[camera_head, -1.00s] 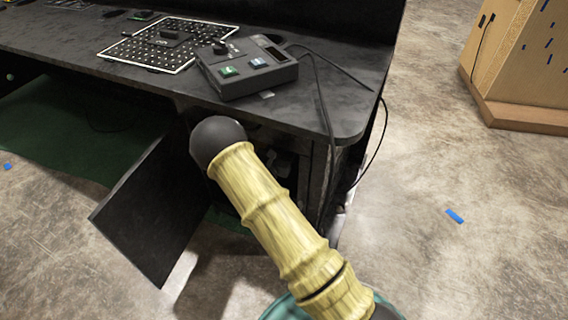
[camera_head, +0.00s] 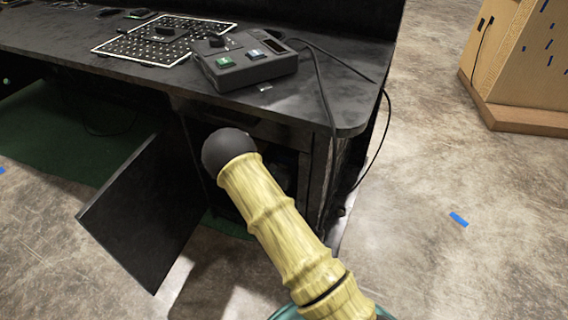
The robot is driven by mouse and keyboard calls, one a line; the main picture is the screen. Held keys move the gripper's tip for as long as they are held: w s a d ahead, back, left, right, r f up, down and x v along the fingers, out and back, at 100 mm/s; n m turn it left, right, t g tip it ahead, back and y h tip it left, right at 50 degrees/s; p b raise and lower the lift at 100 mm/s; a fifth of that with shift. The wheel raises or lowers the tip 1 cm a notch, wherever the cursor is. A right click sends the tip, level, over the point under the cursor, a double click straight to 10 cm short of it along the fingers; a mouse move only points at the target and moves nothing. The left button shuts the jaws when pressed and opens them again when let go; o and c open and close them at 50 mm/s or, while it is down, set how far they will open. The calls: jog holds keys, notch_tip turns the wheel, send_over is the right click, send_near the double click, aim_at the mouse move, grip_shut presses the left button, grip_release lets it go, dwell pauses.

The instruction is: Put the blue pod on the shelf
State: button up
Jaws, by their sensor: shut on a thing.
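The blue pod is not visible in this view. My gripper is not in view either; only my yellow arm with its dark round joint shows, reaching across the front of the desk's cabinet. The cabinet (camera_head: 318,185) under the right end of the desk stands open, and its black door (camera_head: 140,215) is swung out to the left. The inside is dark and largely hidden behind my arm, so I cannot make out a shelf there.
The black desk (camera_head: 325,95) carries a control box (camera_head: 245,65) with green and blue buttons and a perforated panel (camera_head: 160,40). Cables hang over its right end. A wooden crate (camera_head: 530,65) stands far right.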

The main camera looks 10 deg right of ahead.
jog(key=o, duration=1)
jog(key=shift+o, duration=0.2)
jog(key=shift+s+a+r, duration=0.1)
jog(key=shift+a, duration=0.05)
jog(key=p+v, duration=0.5)
jog(key=v, duration=0.6)
jog(key=shift+s+a, duration=0.2)
jog(key=shift+s, duration=0.15)
